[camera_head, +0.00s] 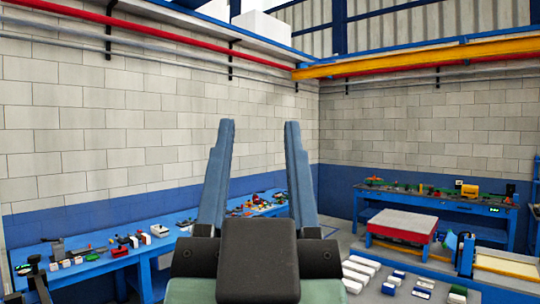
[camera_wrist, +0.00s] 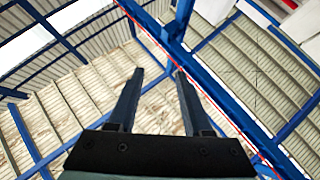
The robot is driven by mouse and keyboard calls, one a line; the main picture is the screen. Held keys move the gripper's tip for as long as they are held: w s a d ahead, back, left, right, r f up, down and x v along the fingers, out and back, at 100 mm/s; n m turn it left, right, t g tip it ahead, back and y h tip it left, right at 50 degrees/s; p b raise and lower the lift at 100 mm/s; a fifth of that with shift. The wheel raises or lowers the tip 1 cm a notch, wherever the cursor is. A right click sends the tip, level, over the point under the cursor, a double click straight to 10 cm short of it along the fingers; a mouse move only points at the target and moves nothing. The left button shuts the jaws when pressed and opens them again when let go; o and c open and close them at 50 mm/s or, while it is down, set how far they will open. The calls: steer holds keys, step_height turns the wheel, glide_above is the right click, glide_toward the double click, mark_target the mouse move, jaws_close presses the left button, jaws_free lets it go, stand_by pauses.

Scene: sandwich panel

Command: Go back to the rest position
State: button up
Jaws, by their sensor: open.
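My gripper (camera_head: 258,124) stands upright in the middle of the head view, its two long blue-grey fingers pointing up and set well apart. Nothing is between the fingers. In the wrist view my gripper (camera_wrist: 157,73) also shows open and empty, with the roof and its blue beams behind it. It is well clear of the tables and of every object on them.
A long blue workbench (camera_head: 100,264) with many small parts runs along the left wall. Another bench (camera_head: 440,200) stands at the back right. A red-sided table (camera_head: 403,229) stands before it. White blocks (camera_head: 362,266) lie at lower right. The space around the fingers is free.

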steer(key=shift+s+d+r+t, duration=0.25)
steer(key=shift+s+r+t, duration=0.05)
steer(key=shift+s+r, duration=0.25)
steer(key=shift+s+d+r+t, duration=0.2)
steer(key=shift+s+r+t, duration=0.15)
steer(key=shift+s, duration=0.2)
step_height(320, 180, down, 12)
steer(key=b, duration=1.1)
steer(key=shift+b, duration=0.4)
steer(key=shift+a, duration=0.1)
